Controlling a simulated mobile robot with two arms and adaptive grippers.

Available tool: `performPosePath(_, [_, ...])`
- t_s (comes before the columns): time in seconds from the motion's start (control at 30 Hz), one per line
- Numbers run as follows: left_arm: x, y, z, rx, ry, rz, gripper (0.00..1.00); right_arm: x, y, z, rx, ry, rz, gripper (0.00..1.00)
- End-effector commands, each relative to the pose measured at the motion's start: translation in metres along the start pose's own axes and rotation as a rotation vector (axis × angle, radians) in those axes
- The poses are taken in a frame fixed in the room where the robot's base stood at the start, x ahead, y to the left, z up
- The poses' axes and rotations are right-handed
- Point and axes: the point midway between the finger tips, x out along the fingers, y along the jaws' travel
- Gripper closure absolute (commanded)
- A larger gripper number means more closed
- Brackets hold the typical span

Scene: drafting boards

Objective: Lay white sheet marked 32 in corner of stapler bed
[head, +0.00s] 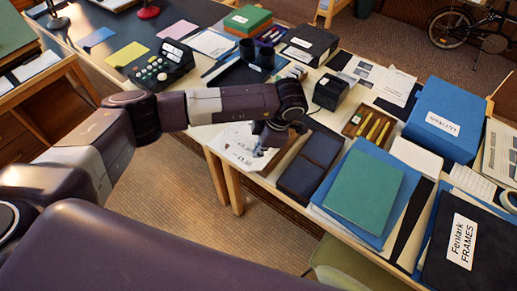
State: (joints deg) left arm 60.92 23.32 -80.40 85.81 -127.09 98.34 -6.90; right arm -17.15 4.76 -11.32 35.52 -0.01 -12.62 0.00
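A white sheet with dark markings (237,147) lies at the near left corner of the light wooden table, partly under my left gripper; its number is too small to read surely. My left gripper (261,150) points down over the right part of this sheet. Its fingertips are small and dark, and I cannot tell whether they are shut or touch the paper. A black box-shaped device (331,91) stands behind and right of it; I cannot tell whether this is the stapler. No stapler bed shows clearly. My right gripper is not in view.
Dark folders (310,160) lie just right of the gripper, with a green folder (363,190) on blue ones beyond. A wooden tray (369,126) holds yellow pens. A blue box (445,118) stands farther right. A black keypad device (160,68) sits on the dark board at left.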

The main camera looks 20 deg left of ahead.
Motion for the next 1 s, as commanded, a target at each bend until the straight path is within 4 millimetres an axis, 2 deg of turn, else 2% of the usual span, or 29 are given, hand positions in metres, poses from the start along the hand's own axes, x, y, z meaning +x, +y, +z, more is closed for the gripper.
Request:
performPosePath(0.1, [0.007,-0.001,0.002,0.000,-0.001,0.001,1.00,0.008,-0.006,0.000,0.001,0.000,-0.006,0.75])
performPosePath(0.43, [0.007,-0.001,0.002,0.000,-0.001,0.001,1.00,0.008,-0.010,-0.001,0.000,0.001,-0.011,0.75])
performPosePath(0.67, [0.007,-0.001,0.002,0.000,-0.001,0.001,0.75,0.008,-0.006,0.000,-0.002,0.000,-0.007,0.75])
performPosePath(1.0, [0.003,0.000,0.002,0.000,-0.002,0.001,0.75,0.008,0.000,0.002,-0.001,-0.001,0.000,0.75])
